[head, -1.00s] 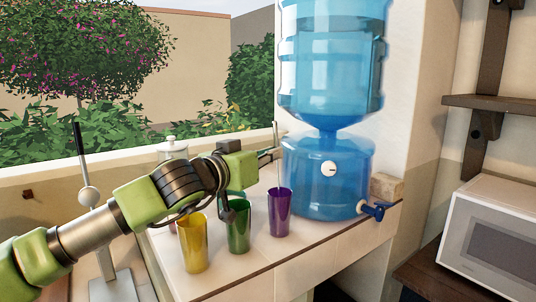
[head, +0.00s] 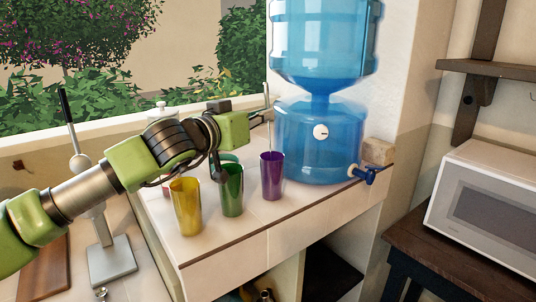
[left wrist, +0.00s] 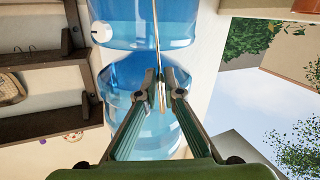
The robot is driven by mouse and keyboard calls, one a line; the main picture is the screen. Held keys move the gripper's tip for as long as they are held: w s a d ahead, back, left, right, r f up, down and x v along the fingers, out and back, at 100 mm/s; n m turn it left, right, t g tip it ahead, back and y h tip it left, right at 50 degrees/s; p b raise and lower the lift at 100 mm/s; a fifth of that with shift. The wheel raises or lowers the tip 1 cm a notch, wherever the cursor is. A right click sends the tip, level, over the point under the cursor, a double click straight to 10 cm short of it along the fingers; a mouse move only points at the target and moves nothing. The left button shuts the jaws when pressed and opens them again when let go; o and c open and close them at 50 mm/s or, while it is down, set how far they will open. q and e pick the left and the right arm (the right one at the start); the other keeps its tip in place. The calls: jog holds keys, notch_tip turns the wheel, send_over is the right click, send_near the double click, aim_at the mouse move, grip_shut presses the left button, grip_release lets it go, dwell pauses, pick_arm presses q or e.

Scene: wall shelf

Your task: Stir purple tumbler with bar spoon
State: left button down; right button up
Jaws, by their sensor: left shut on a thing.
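The purple tumbler (head: 272,176) stands upright on the white counter, right of the green tumbler and in front of the water dispenser. My left gripper (head: 257,116) is above and just left of it, shut on the bar spoon (head: 270,136). The thin spoon hangs roughly upright, its lower part going down to the tumbler's mouth; its tip is hidden. The left wrist view shows the fingertips (left wrist: 163,88) closed around the spoon shaft (left wrist: 156,42). My right gripper is not in view.
Yellow (head: 186,208) and green (head: 232,192) tumblers stand left of the purple one, under my arm. The blue water dispenser (head: 318,140) stands close behind. A grey lever press (head: 110,262) stands at left and a microwave (head: 490,205) at right. The counter's front edge is near.

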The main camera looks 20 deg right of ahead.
pick_arm(q)
notch_tip(320, 180, up, 8)
jog(key=p, duration=0.5)
jog(key=shift+w+a+f, duration=0.15)
jog(key=shift+w+f, duration=0.1)
jog(key=shift+w, duration=0.15)
dwell(0.6)
jog(key=shift+r+p, duration=1.95)
jog(key=shift+r, duration=0.55)
